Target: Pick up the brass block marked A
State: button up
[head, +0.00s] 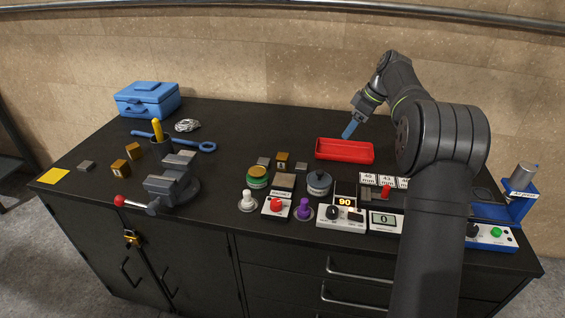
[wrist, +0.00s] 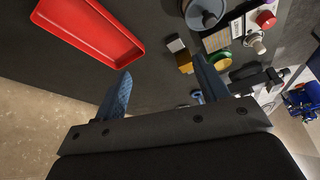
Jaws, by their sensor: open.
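Several brass blocks are in the head view. One brass block (head: 283,157) sits mid-table left of the red tray, with a small mark too small to read. Two more, a front-left block (head: 120,167) and one behind it (head: 134,150), sit at the left near the vise. I cannot tell which is marked A. My gripper (head: 349,130) is at the red tray's back edge in the head view, right of the mid-table block. In the wrist view my gripper (wrist: 163,85) is open and empty; a brass block (wrist: 185,63) shows beside its right finger, partly hidden.
The red tray (head: 344,159) lies below my gripper. A vise (head: 172,185) stands left. The back-middle table is clear.

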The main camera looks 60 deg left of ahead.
jog(key=s+a+n, duration=0.3)
jog(key=s+a, duration=0.7)
jog(key=a, duration=0.2)
send_over(282, 156)
jog(key=w+d, duration=0.1)
jog(key=w, duration=0.1)
jog(key=shift+g+h, duration=0.3)
jog(key=f, duration=1)
jog(key=shift+s+d, duration=0.15)
jog(key=shift+d, duration=0.05)
jog(key=shift+x, duration=3.1)
jog(key=shift+d, duration=0.1)
jog(key=c, duration=1.4)
jog(key=shift+r, duration=0.1)
